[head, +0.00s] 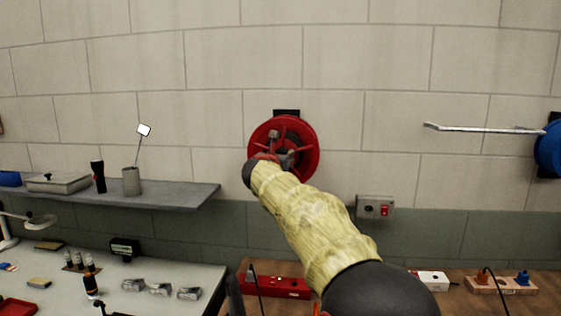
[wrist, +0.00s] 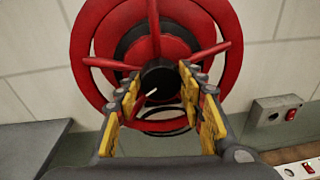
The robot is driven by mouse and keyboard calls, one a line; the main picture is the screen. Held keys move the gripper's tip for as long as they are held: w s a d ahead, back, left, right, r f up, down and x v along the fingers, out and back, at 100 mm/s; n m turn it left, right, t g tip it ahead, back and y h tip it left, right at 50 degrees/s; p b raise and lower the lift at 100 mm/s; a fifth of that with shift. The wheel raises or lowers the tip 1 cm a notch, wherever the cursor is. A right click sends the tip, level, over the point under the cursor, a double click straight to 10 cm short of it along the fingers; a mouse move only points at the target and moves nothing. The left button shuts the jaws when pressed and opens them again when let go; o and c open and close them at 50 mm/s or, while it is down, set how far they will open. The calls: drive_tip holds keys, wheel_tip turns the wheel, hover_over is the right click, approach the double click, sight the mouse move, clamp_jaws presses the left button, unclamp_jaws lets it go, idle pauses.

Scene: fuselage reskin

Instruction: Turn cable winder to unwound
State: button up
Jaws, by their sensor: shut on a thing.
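The cable winder is a red wall-mounted reel (head: 310,138) with red spokes and a dark hub, straight ahead in the head view. In the wrist view its red rim (wrist: 84,48) fills the upper middle. A black centre knob (wrist: 158,80) with a white mark pointing down-left sits at its hub. My gripper (wrist: 160,88) has its yellow-padded fingers on either side of this knob, shut on it. In the head view my gripper (head: 278,158) is at the reel's lower left, and my arm hides that part of the reel.
A grey switch box (head: 375,208) with a red switch is on the wall, lower right of the reel. A grey shelf (head: 185,195) is at left. A blue reel (head: 550,150) with a metal arm is at far right. A workbench with a red power strip (head: 275,286) lies below.

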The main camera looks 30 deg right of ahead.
drive_tip(key=m+b, duration=0.1)
drive_tip(key=m, duration=0.1)
drive_tip(key=m+b, duration=0.1)
drive_tip(key=m, duration=0.2)
drive_tip(key=shift+d+f+y, duration=0.1)
drive_tip(key=shift+f+y, duration=0.1)
drive_tip(key=shift+y, duration=0.2)
drive_tip(key=shift+m, duration=0.3)
drive_tip(key=o, duration=1.2)
drive_tip(key=shift+r, duration=0.15)
drive_tip(key=shift+s, duration=0.1)
drive_tip(key=v, duration=1.1)
drive_tip(key=shift+s+a, duration=0.25)
drive_tip(key=shift+s, duration=0.1)
